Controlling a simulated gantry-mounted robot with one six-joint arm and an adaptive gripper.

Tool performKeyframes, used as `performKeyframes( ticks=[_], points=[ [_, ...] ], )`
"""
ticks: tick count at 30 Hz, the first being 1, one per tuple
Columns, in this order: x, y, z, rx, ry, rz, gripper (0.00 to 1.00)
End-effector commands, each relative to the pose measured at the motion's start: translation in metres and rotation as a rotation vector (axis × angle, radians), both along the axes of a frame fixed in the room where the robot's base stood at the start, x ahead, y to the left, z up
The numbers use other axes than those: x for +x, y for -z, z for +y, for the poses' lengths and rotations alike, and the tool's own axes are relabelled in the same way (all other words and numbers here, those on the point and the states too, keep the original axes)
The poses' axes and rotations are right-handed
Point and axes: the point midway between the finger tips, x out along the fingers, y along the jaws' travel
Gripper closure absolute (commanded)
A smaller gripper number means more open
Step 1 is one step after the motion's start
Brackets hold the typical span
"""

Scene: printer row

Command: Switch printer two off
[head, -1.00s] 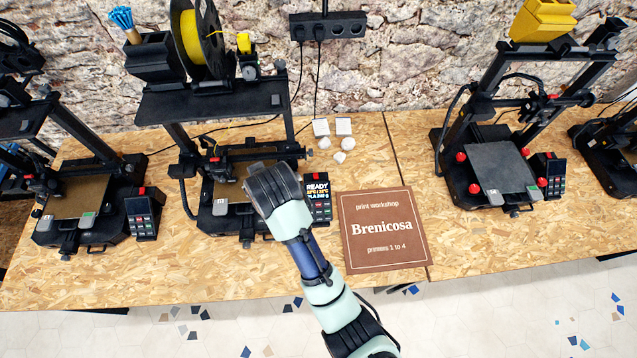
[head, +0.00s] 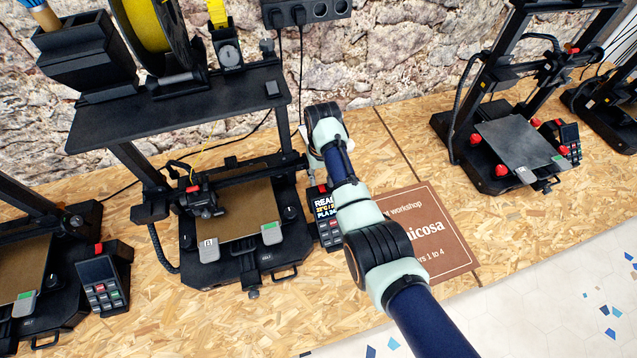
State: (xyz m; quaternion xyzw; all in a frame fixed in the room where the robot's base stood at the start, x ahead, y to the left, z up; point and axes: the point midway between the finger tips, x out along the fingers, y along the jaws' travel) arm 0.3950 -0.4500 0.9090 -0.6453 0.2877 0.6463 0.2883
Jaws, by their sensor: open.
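The second printer from the left (head: 240,210), which I take as printer two, is black with a brown bed. A yellow spool (head: 147,38) sits on its top shelf. Its control box (head: 324,217) stands at its right front corner. The screen is lit and reads READY, partly covered by my arm. I cannot make out a power switch on the printer. The end of my arm is over the bench by the printer's right side, behind the control box in the picture. My wrist hides my gripper; no fingers show.
A brown plaque (head: 425,225) lies right of the control box, partly under my arm. Another printer with a dark-screened control box (head: 102,278) stands at left; a third printer (head: 515,142) and part of a fourth are at right. A socket strip (head: 305,10) with cables is on the stone wall.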

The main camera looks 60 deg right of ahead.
Motion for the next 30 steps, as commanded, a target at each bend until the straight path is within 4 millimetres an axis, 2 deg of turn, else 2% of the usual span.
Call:
performKeyframes(
  ticks=[1,6,15,24,30],
  points=[
    [0.000,0.013,0.001,0.001,0.000,0.001,0.55],
    [0.000,0.034,0.000,0.000,-0.001,0.000,0.55],
    [0.000,0.037,0.000,-0.001,-0.001,-0.001,0.55],
    [0.000,0.037,0.000,-0.001,-0.001,-0.001,1.00],
    [0.000,0.033,0.001,-0.013,-0.001,-0.012,1.00]
  ],
)
